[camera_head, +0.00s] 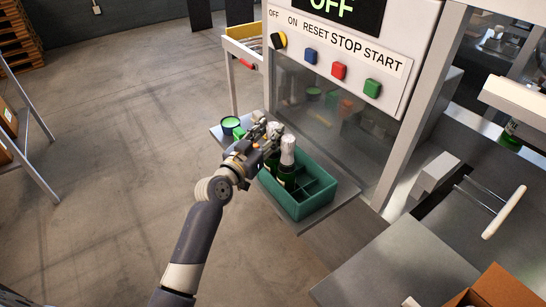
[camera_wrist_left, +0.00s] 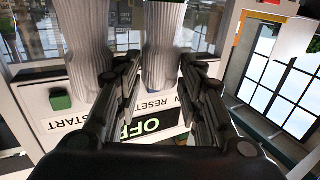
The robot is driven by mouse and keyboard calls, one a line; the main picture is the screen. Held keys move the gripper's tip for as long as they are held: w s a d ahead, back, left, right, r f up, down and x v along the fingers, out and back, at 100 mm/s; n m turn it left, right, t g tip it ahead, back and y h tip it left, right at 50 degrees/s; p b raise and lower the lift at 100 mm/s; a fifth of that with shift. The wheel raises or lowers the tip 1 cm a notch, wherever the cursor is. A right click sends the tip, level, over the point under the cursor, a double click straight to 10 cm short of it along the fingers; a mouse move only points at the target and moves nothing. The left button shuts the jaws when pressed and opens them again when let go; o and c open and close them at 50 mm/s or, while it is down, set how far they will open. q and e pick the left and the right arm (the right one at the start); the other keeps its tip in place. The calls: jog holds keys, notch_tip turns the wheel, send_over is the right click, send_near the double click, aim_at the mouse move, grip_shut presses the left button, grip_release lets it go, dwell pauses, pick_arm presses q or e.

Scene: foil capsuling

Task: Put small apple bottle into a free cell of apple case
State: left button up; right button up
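The dark green case (camera_head: 308,208) with divided cells stands on a grey shelf below the control panel. A bottle with a silver-white foil top (camera_head: 287,158) stands upright in its left part. My left gripper (camera_head: 270,134) is at a second foil-topped bottle (camera_head: 271,165) just behind and left of it. In the left wrist view, the gripper's fingers (camera_wrist_left: 161,72) close in on both sides of a foil-covered neck (camera_wrist_left: 163,40), seemingly touching it. Another foil neck (camera_wrist_left: 85,42) is beside it. The bottle's base is hidden, so I cannot tell whether it rests in a cell. My right gripper is out of view.
Cells at the case's right side look empty. The machine's clear front panel (camera_head: 325,125) is close behind the case. A cardboard box (camera_head: 496,290) is at the lower right.

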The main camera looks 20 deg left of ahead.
pick_arm(q)
jog(key=shift+x, duration=1.35)
grip_shut()
jog(key=shift+r, duration=0.15)
